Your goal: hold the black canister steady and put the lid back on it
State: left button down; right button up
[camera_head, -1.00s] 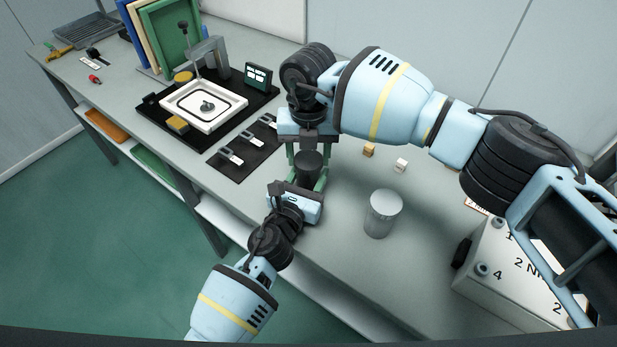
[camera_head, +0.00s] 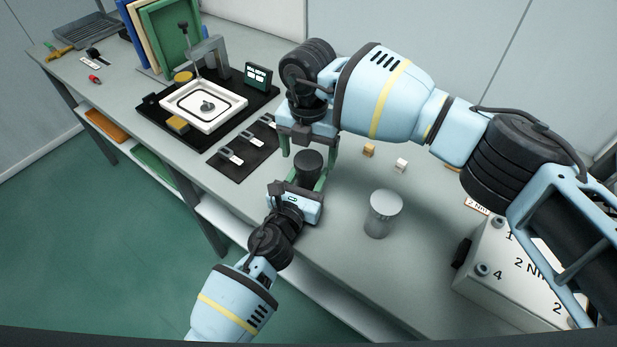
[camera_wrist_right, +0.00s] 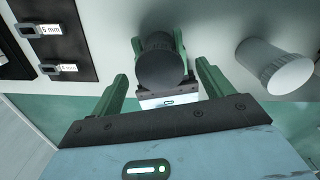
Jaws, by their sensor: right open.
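The black canister (camera_head: 308,172) stands near the front edge of the bench, with its round dark top facing up. My left gripper (camera_head: 312,183) has its green fingers on either side of the canister body, shut on it. In the right wrist view, a wide black disc that looks like the lid (camera_wrist_right: 163,71) sits on top of the canister, level as far as I can tell. My right gripper (camera_head: 308,149) is open above the canister. Its fingers stand apart on either side of the disc in the right wrist view (camera_wrist_right: 160,82), with gaps.
A grey cylinder (camera_head: 384,214) stands to the right. A white numbered box (camera_head: 510,275) is at the right front. Small tan (camera_head: 369,150) and white (camera_head: 401,165) blocks lie behind. A black mat (camera_head: 240,152) with labelled pieces and a white tray (camera_head: 240,103) are to the left.

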aim_at(304, 185)
notch_tip(304, 185, up, 11)
jog(key=shift+r, duration=0.15)
dwell(0.4)
pick_arm(q)
jog(key=c, duration=0.6)
grip_release()
jog(key=v, duration=0.6)
jog(key=shift+s+a+p, duration=0.1)
jog(key=shift+p, duration=0.2)
jog(key=shift+v, duration=0.75)
pick_arm(e)
jog(key=shift+r, duration=0.75)
